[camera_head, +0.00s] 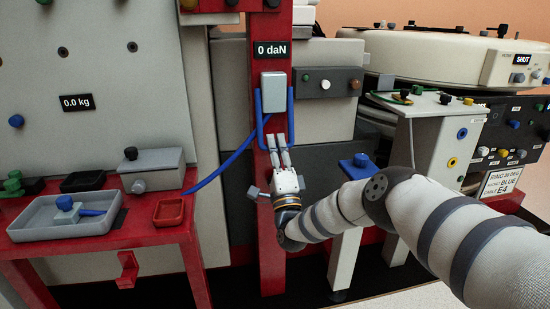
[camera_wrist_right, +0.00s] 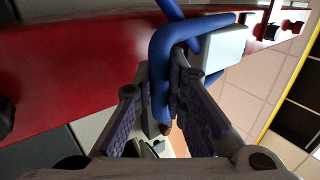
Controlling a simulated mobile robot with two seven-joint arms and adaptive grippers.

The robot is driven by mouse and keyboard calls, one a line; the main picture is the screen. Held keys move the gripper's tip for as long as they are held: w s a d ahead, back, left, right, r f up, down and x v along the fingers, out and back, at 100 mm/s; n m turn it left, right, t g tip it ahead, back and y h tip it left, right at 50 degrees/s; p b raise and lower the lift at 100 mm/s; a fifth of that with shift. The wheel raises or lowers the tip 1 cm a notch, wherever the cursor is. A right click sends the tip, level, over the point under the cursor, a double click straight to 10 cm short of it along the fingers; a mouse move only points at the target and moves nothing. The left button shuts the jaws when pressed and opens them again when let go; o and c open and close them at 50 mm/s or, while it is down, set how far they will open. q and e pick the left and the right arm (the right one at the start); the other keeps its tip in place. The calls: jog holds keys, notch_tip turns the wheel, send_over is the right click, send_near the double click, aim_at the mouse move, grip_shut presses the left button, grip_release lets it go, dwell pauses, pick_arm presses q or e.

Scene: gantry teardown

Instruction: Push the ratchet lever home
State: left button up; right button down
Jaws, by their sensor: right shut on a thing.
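The ratchet unit is a light grey box (camera_head: 274,92) on the upright red post (camera_head: 268,230), under a "0 daN" display. A blue bar, which I take for the ratchet lever (camera_head: 260,112), runs down both sides of the box. My right gripper (camera_head: 279,142) reaches up from below, in front of the post, at the lever's lower end. In the right wrist view, the bent blue lever (camera_wrist_right: 157,70) passes between the fingers of my right gripper (camera_wrist_right: 175,105), which is shut on it. The fingers hide part of it. My left gripper is not in view.
A red bench at left holds a grey tray (camera_head: 30,231) with a blue-knobbed tool, a small red tray (camera_head: 169,211) and a grey box (camera_head: 152,165). A blue cable (camera_head: 222,168) runs from the bench to the post. Equipment with knobs (camera_head: 437,120) stands close at right.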

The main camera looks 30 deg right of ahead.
dwell(0.4)
jog(key=c, duration=1.6)
grip_release()
jog(key=shift+w, duration=0.1)
jog(key=shift+f, duration=0.1)
jog(key=v, duration=1.2)
